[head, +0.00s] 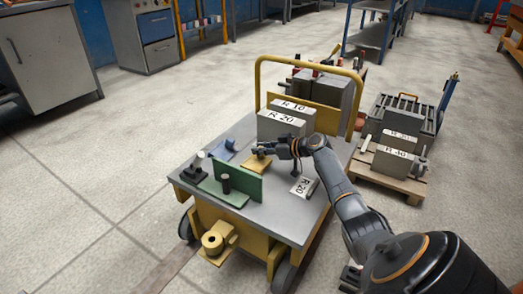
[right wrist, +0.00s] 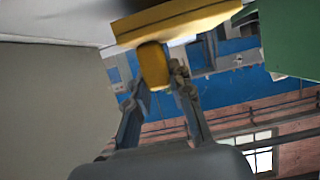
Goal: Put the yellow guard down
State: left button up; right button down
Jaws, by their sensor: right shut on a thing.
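The yellow guard (head: 260,162) is a small yellow piece over the middle of the grey cart top in the head view. In the right wrist view it is a wide yellow plate (right wrist: 180,22) with a rounded yellow stub between my fingers. My right gripper (head: 273,151) reaches in from the right and is shut on the guard; its two fingers (right wrist: 160,80) grip the stub. I cannot tell whether the guard touches the cart top. My left gripper is not in view.
The grey cart top (head: 285,222) carries a green bracket (head: 235,182), a blue part (head: 225,150), grey blocks marked R 20 (head: 280,127) and a small labelled block (head: 304,187). A yellow handle (head: 257,85) rises behind. The front right of the top is clear.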

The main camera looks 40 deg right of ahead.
jog(key=shift+f, duration=0.1)
jog(key=c, duration=1.2)
grip_release()
